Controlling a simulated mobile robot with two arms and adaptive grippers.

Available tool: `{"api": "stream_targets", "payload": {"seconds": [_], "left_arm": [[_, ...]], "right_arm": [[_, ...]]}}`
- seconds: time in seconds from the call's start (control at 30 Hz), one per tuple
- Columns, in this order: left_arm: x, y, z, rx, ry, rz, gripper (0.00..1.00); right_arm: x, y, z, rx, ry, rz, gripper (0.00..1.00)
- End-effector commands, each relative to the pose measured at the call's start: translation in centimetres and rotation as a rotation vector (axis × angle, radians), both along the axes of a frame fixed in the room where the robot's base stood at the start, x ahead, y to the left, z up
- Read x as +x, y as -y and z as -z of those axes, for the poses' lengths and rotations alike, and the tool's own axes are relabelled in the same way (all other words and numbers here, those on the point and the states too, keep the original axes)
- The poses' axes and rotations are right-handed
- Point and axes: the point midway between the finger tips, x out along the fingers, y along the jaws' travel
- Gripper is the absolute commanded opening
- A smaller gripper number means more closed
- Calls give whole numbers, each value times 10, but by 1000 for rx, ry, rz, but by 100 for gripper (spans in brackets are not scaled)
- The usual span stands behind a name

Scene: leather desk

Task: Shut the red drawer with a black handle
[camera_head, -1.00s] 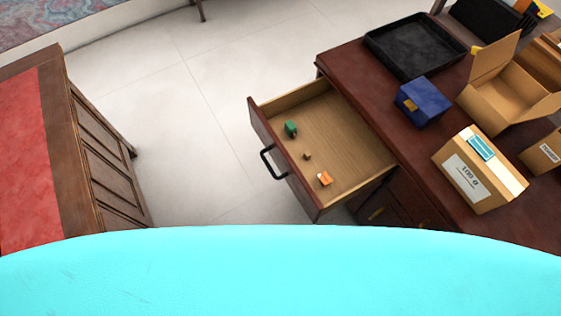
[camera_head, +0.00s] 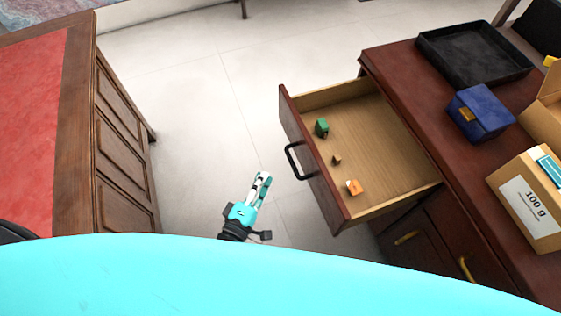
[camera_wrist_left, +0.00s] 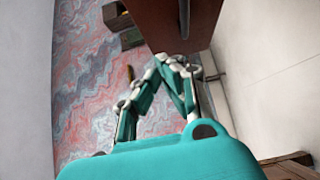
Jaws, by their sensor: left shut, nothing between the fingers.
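The reddish-brown drawer (camera_head: 325,193) is pulled well out of the desk in the head view. Its black handle (camera_head: 291,160) is on the front face, which points left. Inside lie a green item (camera_head: 321,127), a small brown item (camera_head: 336,159) and an orange item (camera_head: 353,187). My left gripper (camera_head: 264,178) is shut and empty, to the left of the drawer front and apart from the handle. Its fingers also show in the left wrist view (camera_wrist_left: 172,64), below a dark reddish-brown piece (camera_wrist_left: 178,22) that I cannot identify for sure. My right gripper is not in view.
The desk top (camera_head: 405,75) holds a black tray (camera_head: 470,50), a blue box (camera_head: 482,112) and cardboard boxes (camera_head: 530,205). A wooden cabinet with a red top (camera_head: 30,120) stands at the left. Tiled floor (camera_head: 200,90) lies free between it and the drawer.

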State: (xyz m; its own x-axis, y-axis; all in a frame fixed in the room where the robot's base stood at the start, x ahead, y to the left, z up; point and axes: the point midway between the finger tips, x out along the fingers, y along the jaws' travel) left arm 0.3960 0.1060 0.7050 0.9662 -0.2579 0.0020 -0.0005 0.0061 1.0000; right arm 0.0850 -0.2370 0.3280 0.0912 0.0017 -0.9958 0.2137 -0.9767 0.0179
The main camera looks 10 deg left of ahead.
Motion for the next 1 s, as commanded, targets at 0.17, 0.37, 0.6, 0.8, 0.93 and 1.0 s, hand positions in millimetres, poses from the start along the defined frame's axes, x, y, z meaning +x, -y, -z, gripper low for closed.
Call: {"api": "stream_targets", "payload": {"seconds": [0.17, 0.37, 0.6, 0.8, 0.93, 1.0], "left_arm": [[26, 7, -1, -1, 4, 0, 0], [69, 18, 0, 1, 4, -1, 0], [103, 41, 0, 1, -1, 1, 0], [112, 57, 0, 4, 0, 1, 0], [113, 60, 0, 5, -1, 1, 0], [113, 60, 0, 6, 0, 1, 0]], "right_arm": [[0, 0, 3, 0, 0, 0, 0], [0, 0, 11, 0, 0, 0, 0], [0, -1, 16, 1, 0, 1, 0], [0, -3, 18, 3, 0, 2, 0], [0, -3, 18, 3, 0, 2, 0], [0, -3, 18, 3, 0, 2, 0]]}}
